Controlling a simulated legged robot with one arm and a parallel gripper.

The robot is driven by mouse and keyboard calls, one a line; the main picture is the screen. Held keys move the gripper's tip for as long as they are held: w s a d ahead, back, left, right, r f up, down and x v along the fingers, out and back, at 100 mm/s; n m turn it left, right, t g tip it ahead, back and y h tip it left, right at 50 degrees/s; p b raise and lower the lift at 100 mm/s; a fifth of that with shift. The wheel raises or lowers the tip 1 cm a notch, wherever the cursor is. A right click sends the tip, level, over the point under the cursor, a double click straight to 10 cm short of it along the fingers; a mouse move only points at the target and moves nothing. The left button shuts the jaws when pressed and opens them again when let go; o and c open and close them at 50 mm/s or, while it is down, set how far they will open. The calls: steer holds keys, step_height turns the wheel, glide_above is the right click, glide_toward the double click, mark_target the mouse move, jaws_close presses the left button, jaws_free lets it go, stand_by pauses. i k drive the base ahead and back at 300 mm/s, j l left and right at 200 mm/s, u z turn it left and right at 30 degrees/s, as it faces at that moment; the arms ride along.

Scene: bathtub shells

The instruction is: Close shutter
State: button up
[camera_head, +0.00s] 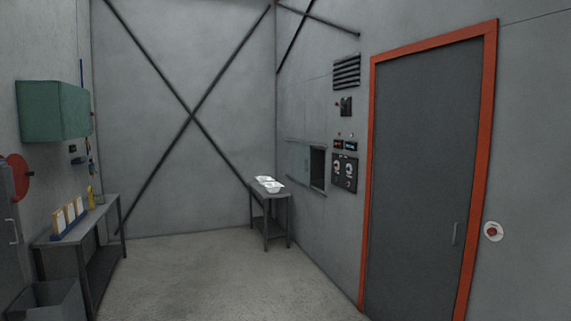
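What looks like the shutter (299,162) is a pale grey-green panel set in a recess of the right-hand wall. A dark opening (317,169) shows just to the right of the panel, so the recess stands partly open. The recess is far off and small, and I cannot make out a handle on the panel. My gripper and arm are not in view.
A small grey table (270,197) with white shells (268,184) stands left of the recess. A control panel (344,172) is right of it, then an orange-framed door (425,180). A bench (75,236) and bin (45,302) stand left. The middle floor is clear.

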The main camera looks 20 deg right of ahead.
mark_target(301, 153)
steer(key=i, duration=2.5)
steer(key=i+z, duration=0.15)
steer(key=i, duration=0.75)
steer(key=i+j+z, duration=0.1)
steer(key=i, duration=0.75)
steer(key=i+z, duration=0.3)
steer(key=i, duration=0.65)
steer(key=i+j+z, duration=0.15)
steer(key=i+z, duration=0.15)
steer(key=i, duration=2.6)
